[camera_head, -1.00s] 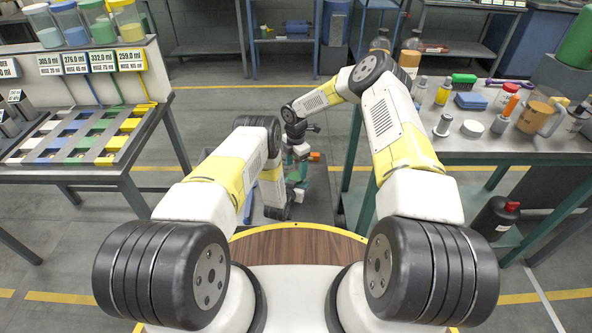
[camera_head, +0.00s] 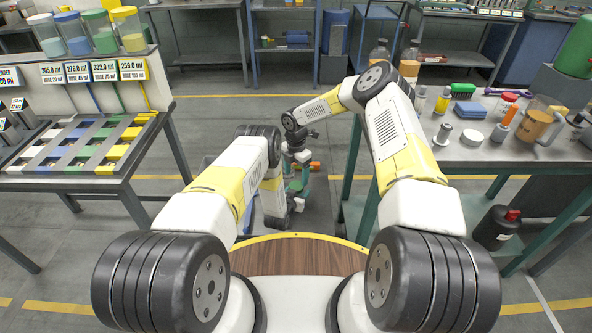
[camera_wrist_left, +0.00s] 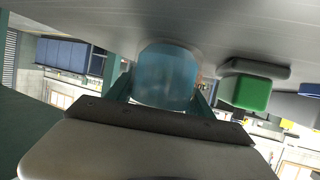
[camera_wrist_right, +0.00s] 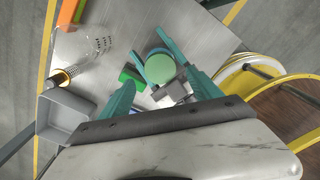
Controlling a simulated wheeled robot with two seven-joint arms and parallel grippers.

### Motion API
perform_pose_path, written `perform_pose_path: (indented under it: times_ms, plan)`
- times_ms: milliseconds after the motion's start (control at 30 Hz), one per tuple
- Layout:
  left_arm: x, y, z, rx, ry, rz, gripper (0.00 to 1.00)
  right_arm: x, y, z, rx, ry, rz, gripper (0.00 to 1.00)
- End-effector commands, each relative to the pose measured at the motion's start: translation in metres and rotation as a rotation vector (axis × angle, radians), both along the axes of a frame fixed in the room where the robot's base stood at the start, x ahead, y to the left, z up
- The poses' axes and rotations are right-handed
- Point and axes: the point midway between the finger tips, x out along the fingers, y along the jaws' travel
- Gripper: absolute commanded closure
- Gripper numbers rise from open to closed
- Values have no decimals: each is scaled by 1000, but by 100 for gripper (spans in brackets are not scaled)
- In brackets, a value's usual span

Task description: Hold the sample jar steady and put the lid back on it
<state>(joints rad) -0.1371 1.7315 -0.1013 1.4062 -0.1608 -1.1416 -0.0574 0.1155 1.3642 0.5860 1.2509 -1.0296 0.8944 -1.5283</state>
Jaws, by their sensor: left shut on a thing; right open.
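The translucent blue sample jar (camera_wrist_left: 166,75) sits between the teal fingers of my left gripper (camera_wrist_left: 163,92), shut on it, in the left wrist view. In the right wrist view a round light-green disc (camera_wrist_right: 160,68) lies below my right gripper (camera_wrist_right: 160,80), whose teal fingers are spread wide and empty. The disc seems to be the jar's top, seen from above; I cannot tell whether it is a lid or the contents. In the head view my right gripper (camera_head: 299,152) is above and beyond my left one, both small and partly hidden.
A metal work surface (camera_wrist_right: 190,22) carries a green block (camera_wrist_right: 130,77), a grey box (camera_wrist_right: 64,117), a clear glass (camera_wrist_right: 98,40) and an orange block (camera_wrist_right: 69,12). A cluttered bench (camera_head: 455,155) stands at right, with a white disc (camera_head: 472,137).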

Motion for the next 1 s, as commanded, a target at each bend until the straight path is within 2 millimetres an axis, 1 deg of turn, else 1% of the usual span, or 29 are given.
perform_pose_path:
  times_ms: [33,100,300,433,733,867,900,967,1000]
  plan:
    - [1,0,1,-1,-2,0,100,-1,0,-10,0,3,0,27]
    - [1,0,1,-1,-2,0,100,-1,0,-21,1,2,-1,27]
    - [1,0,1,-1,-2,0,100,0,0,-45,1,0,-1,27]
    - [1,0,1,-1,-2,0,100,0,0,-52,1,-1,-1,27]
    - [0,0,1,-1,-2,0,100,0,0,-54,0,-1,-1,27]
    - [1,0,1,-1,-2,0,100,0,0,-53,0,-1,-1,52]
    - [1,0,1,-1,-2,0,100,0,0,-53,0,-1,-1,60]
    - [1,0,1,-1,-2,0,100,0,0,-53,0,-1,-1,72]
    - [1,0,1,-1,-2,0,100,0,0,-53,0,-1,-1,80]
